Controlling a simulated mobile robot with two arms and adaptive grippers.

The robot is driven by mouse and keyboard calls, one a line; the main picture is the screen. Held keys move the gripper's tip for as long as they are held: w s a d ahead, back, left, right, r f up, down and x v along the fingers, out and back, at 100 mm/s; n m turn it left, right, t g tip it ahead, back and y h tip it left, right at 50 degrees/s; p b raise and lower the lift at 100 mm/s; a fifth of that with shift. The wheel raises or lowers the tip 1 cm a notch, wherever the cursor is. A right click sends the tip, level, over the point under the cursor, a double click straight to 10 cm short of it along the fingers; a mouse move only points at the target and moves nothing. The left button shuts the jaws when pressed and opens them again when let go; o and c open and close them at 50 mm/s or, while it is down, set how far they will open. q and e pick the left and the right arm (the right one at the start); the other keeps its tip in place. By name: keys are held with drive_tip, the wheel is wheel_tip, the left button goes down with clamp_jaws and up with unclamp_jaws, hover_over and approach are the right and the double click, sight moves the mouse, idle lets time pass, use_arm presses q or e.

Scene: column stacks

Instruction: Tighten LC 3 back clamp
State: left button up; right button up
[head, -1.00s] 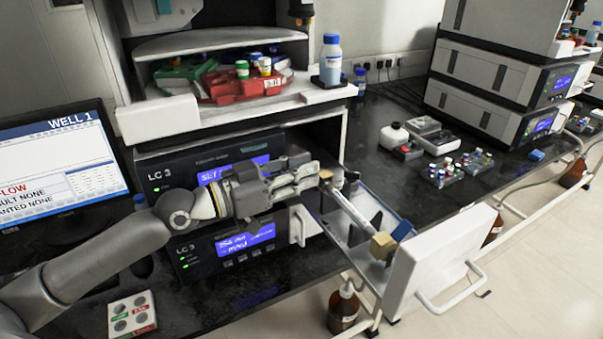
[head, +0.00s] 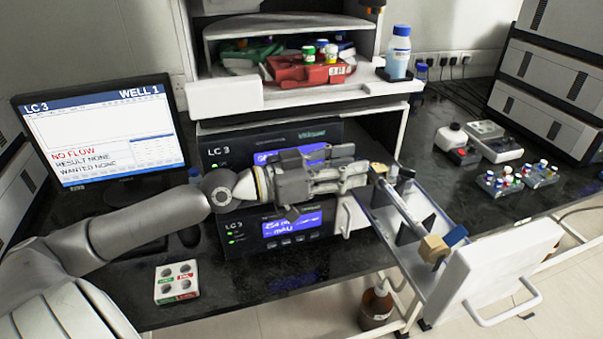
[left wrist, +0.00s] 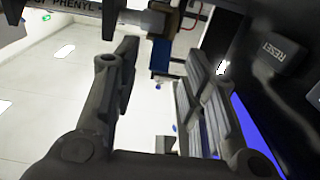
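The column (head: 405,205) lies in the pulled-out drawer (head: 398,262) of the LC 3 stack, with a tan block at its back end (head: 379,168) and another at its front end (head: 433,247). A blue lever (head: 455,236) stands tilted by the front block. My left gripper (head: 366,176) is level, its fingertips close to the back block; contact cannot be told. In the left wrist view its fingers (left wrist: 165,95) are apart with nothing held between them. A blue piece (left wrist: 160,57) and a brown block show beyond them; which clamp this is cannot be told. My right gripper is out of view.
The two LC 3 units (head: 285,228) stand just behind my gripper. The white drawer front (head: 505,275) with its handle juts over the floor. A monitor (head: 100,135) reads NO FLOW. Vial racks (head: 515,180) stand on the bench at right; a brown bottle (head: 376,305) stands below.

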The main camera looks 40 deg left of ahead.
use_arm(q)
drive_tip(key=v, duration=1)
idle(0.7)
